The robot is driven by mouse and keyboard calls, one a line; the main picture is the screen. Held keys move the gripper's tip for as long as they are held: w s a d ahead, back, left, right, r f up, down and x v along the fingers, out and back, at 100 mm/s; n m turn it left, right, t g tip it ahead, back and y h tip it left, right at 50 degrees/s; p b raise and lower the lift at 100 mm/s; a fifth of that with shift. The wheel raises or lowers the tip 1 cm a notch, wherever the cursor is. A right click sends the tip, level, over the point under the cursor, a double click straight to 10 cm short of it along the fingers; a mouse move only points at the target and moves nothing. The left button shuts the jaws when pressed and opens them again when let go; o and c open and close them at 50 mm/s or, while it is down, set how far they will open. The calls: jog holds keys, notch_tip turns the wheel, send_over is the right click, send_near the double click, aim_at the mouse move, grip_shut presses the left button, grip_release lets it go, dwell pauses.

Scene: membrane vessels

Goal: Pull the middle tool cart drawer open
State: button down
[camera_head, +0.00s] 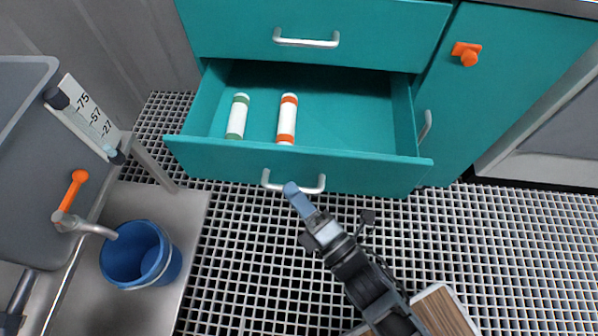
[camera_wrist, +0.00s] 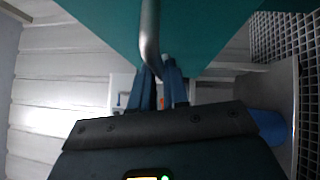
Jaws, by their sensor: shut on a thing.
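The teal middle drawer (camera_head: 300,165) of the tool cart stands pulled out, with its inside showing in the head view. Its pale bar handle (camera_head: 318,184) is on the front panel. My gripper (camera_head: 294,190) is at the middle of this handle, shut on it. In the wrist view the handle (camera_wrist: 150,35) runs down to my fingers (camera_wrist: 163,75), which close around it. Two white cylinders lie in the drawer, one with green ends (camera_head: 237,117) and one with orange ends (camera_head: 287,119).
A closed drawer (camera_head: 320,22) is above, and a teal door with an orange knob (camera_head: 467,54) is at right. A blue bucket (camera_head: 140,255) stands at lower left under a grey tank with an orange-handled tap (camera_head: 72,190). Grated floor (camera_head: 500,250) lies clear at right.

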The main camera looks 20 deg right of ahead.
jog(key=shift+s+a+r, duration=0.1)
jog(key=shift+s+a, duration=0.4)
jog(key=shift+s, duration=0.4)
jog(key=c, duration=1.1)
grip_release()
jog(key=shift+v, duration=3.9)
